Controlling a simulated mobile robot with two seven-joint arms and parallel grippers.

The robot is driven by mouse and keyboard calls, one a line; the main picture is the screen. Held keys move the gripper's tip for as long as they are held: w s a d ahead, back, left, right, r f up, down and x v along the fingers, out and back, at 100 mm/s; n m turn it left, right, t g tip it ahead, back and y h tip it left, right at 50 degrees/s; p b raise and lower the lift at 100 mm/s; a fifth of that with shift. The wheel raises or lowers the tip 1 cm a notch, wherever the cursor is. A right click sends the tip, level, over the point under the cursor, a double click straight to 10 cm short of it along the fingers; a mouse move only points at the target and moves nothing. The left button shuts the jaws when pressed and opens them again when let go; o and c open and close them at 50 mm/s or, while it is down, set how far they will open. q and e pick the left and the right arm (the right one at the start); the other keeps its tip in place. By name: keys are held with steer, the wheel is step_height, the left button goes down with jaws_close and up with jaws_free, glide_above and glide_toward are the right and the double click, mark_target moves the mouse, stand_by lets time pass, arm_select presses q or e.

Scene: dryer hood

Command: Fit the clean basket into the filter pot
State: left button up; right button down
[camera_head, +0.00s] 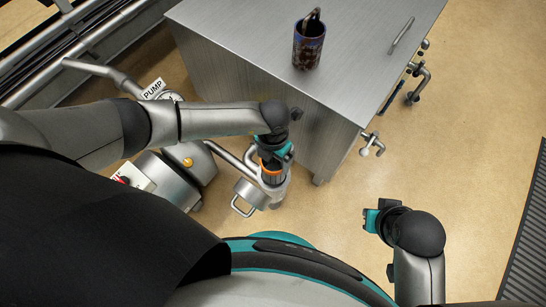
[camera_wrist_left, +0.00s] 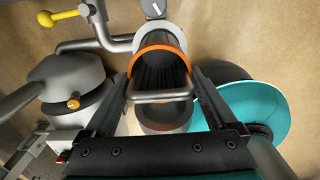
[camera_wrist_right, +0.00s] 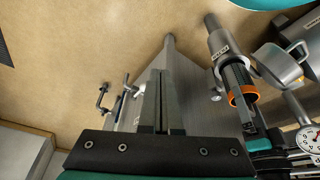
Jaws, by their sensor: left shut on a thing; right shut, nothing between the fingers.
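The clean basket (camera_head: 271,172) is a dark cylinder with an orange rim. It also shows in the left wrist view (camera_wrist_left: 160,65) and right wrist view (camera_wrist_right: 240,90). My left gripper (camera_head: 279,156) is shut on the basket's bar handle (camera_wrist_left: 160,97). The steel filter pot (camera_wrist_right: 222,47) is in line with the basket's lower end. Its ring shows beyond the orange rim in the left wrist view (camera_wrist_left: 150,36). Much of the dark wall shows outside the pot; I cannot tell whether its lower end is inside. My right gripper (camera_head: 368,219) is shut and empty, away from the pot.
A steel cabinet (camera_head: 240,55) stands close behind the pot. A dark, stained basket with a handle (camera_head: 308,48) stands on top. Pump and pipes (camera_head: 168,180) lie left. Floor at right (camera_head: 455,165) is clear.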

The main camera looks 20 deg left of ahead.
mark_target(273, 161)
steer(key=shift+s+f, duration=0.1)
steer(key=shift+f, duration=0.75)
